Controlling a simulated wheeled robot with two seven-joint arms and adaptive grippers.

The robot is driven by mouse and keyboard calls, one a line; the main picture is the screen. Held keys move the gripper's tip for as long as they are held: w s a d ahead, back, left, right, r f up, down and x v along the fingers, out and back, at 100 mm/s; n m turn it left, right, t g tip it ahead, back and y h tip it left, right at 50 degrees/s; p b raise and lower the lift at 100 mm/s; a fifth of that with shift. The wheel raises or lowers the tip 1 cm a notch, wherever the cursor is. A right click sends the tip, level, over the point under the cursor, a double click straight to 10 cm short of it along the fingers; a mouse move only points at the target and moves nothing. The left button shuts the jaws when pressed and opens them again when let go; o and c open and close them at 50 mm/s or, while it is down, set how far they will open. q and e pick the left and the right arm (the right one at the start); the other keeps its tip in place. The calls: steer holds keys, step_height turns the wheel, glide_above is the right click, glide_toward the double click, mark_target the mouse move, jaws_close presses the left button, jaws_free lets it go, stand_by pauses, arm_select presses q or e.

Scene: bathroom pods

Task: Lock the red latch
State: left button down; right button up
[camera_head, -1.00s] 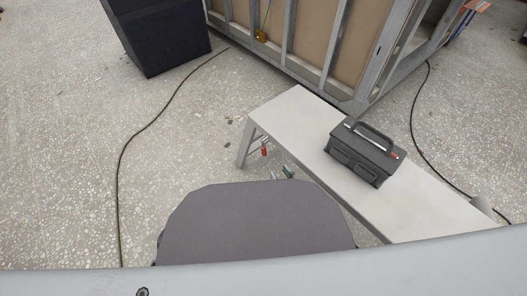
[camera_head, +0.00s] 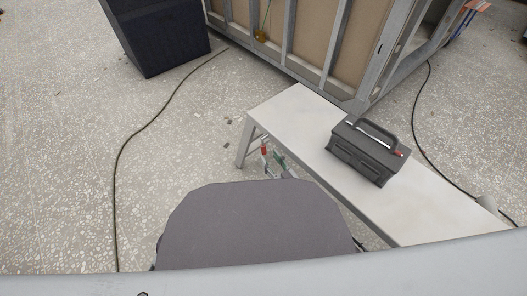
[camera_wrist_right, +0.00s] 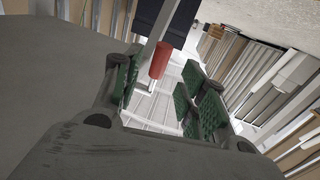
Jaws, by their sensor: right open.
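The red latch (camera_head: 264,149) is a small red handle beside the leg at the left end of the long pale bench (camera_head: 285,105). In the right wrist view the red latch (camera_wrist_right: 160,60) is a red cylinder attached to a pale metal bar, near the left finger. My right gripper (camera_head: 279,160) is open, with green pads, just right of the latch and below the bench top. In the wrist view my right gripper (camera_wrist_right: 165,95) has the latch ahead of its tips; I cannot tell whether they touch it. My left gripper is not in view.
A dark grey toolbox (camera_head: 368,150) with a handle stands on the bench. A framed wall pod (camera_head: 310,40) stands behind it, and a dark box (camera_head: 158,35) at the upper left. A black cable (camera_head: 130,150) runs along the speckled floor. The floor left of the bench is mostly clear.

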mark_target(265, 152)
steer(key=b+x, duration=0.2)
steer(key=x, duration=0.3)
steer(key=shift+w, duration=0.15)
steer(key=shift+w+a, duration=0.3)
steer(key=shift+w, duration=0.2)
steer(key=shift+c, duration=0.3)
jaws_close()
